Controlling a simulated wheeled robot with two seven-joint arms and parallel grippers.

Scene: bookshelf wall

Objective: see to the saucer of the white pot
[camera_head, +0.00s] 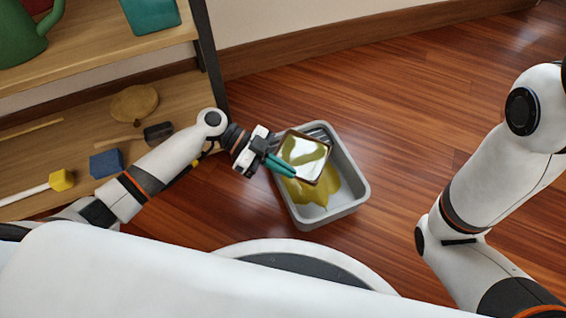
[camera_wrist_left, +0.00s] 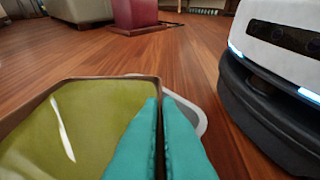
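A square saucer (camera_head: 304,158) with a thin brown rim is held over a grey tub (camera_head: 357,200). Yellow-green liquid with a bright reflection shows in the saucer, and it also shows in the left wrist view (camera_wrist_left: 70,130). My left gripper (camera_head: 280,164) has its teal fingers closed together at the saucer's near edge. Yellow-green liquid (camera_head: 312,192) also lies in the tub, partly hidden under the saucer. I cannot tell whether liquid is running over the rim. No white pot is in view. My right arm shows at the right, its gripper out of view.
The low shelf (camera_head: 75,150) at left holds a blue block (camera_head: 106,163), a yellow-headed tool (camera_head: 61,180) and a tan round thing (camera_head: 134,103). A green watering can (camera_head: 25,35) and teal pot (camera_head: 150,14) stand above. Wooden floor right of the tub is clear.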

